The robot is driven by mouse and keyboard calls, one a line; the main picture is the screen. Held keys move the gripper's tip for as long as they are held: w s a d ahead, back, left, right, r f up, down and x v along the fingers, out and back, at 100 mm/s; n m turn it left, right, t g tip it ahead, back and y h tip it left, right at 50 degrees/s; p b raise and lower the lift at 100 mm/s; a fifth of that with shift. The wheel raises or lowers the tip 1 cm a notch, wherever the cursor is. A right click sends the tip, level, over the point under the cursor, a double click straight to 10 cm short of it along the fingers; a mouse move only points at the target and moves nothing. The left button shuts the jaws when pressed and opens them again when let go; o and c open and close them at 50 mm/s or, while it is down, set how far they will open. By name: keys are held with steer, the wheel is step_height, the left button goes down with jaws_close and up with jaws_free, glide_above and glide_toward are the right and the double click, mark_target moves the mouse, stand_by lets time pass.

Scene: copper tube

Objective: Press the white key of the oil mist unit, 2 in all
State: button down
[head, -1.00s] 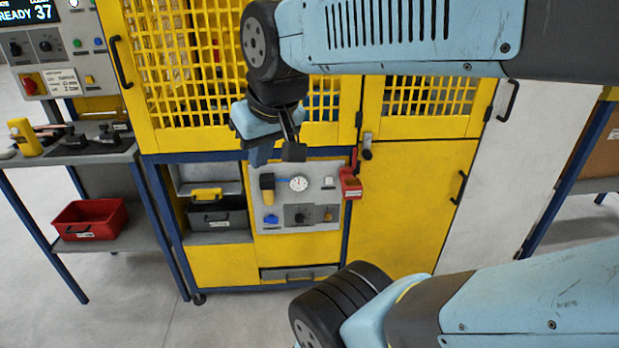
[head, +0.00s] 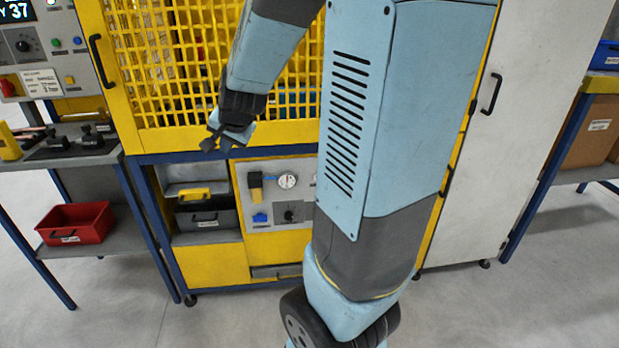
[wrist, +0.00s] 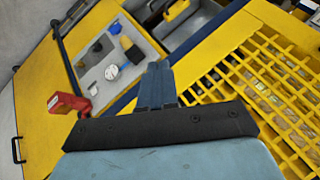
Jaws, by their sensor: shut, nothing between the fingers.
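The oil mist unit is a grey panel (head: 270,218) with a round gauge (head: 287,180), a blue knob and a black dial, low on the yellow machine. In the wrist view the panel (wrist: 122,88) lies tilted at upper left. There its white key (wrist: 93,89) shows beside the gauge (wrist: 111,72). In the head view my arm covers the panel's right side, and I cannot make out the key. My gripper (head: 212,142) is up and left of the panel, in front of the cage's lower edge. Its fingers (wrist: 157,80) are shut and empty, apart from the key.
A red tagged device (wrist: 68,103) sits beside the panel near the key. The yellow mesh cage (head: 200,70) stands above. A dark bin (head: 207,215) is in the shelf opening left of the panel. A red bin (head: 75,223) is on the left bench's lower shelf.

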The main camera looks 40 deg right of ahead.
steer(key=w+d+f+m+h, duration=0.3)
steer(key=w+d+f+m, duration=0.15)
steer(key=d+f, duration=0.3)
steer(key=w+d+f+m+h, duration=0.3)
steer(key=d+f+m, duration=0.2)
steer(key=d+f, duration=0.3)
steer(key=s+d+f+m+g+h, duration=0.2)
steer(key=s+d+f+m+h, duration=0.1)
steer(key=d+f, duration=0.4)
steer(key=s+d+f+m+g+h, duration=0.2)
steer(key=s+d+f+m+h, duration=0.2)
steer(key=d+f, duration=0.3)
steer(key=shift+s+d+f+h, duration=0.35)
steer(key=shift+s+f+h, duration=0.15)
steer(key=shift+s+h, duration=0.4)
steer(key=w+d, duration=0.4)
steer(key=w, duration=0.3)
steer(key=shift+w+d, duration=0.25)
steer(key=shift+d, duration=0.05)
steer(key=shift+w+d, duration=0.1)
steer(key=shift+w, duration=0.05)
steer(key=shift+w+d+r, duration=0.1)
steer(key=shift+w+d, duration=0.05)
steer(key=shift+w, duration=0.05)
stand_by(0.3)
